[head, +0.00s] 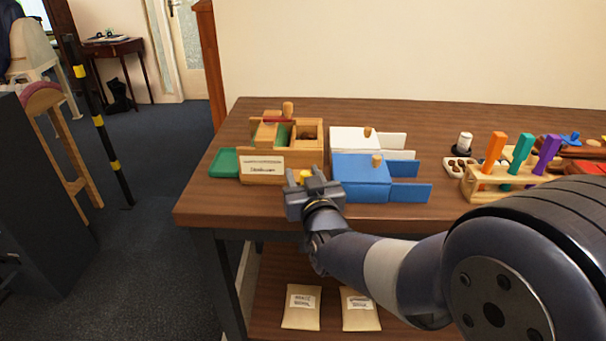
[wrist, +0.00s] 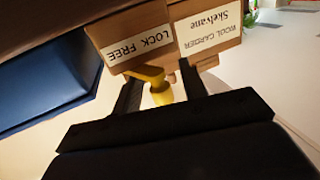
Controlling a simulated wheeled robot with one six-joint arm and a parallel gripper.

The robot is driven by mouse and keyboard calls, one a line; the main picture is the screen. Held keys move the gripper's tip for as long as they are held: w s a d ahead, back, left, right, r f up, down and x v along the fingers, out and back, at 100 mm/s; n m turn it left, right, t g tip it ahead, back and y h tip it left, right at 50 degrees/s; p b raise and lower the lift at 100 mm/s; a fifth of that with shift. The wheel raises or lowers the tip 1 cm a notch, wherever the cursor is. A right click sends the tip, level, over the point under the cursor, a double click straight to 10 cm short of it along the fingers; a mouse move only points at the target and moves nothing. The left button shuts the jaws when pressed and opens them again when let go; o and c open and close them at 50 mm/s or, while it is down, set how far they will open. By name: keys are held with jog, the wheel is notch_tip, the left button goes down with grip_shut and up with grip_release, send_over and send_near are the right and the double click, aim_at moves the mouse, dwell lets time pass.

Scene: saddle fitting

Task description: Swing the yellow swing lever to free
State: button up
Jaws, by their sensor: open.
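The yellow swing lever (wrist: 160,92) is on the front of a wooden box (head: 290,158), beside a white label (wrist: 138,43) reading LOCK and FREE, upside down in the wrist view. The lever's knob sits between the two fingers of my open gripper (wrist: 159,76), with gaps showing on both sides. I cannot tell exactly which word the lever points to. In the head view only the yellow top of the lever (head: 305,174) shows between the fingers of my gripper (head: 313,182), and the rest is hidden behind them.
A blue box (head: 360,179) with open flaps stands close right of my gripper, a white box (head: 348,140) behind it. A green tray (head: 223,162) lies left of the wooden box. A rack (head: 480,190) with coloured handles stands farther right.

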jog(key=v, duration=1)
jog(key=shift+a, duration=0.1)
jog(key=x, duration=1.1)
jog(key=shift+r+p, duration=0.1)
jog(key=shift+p, duration=0.25)
jog(key=shift+b, duration=0.3)
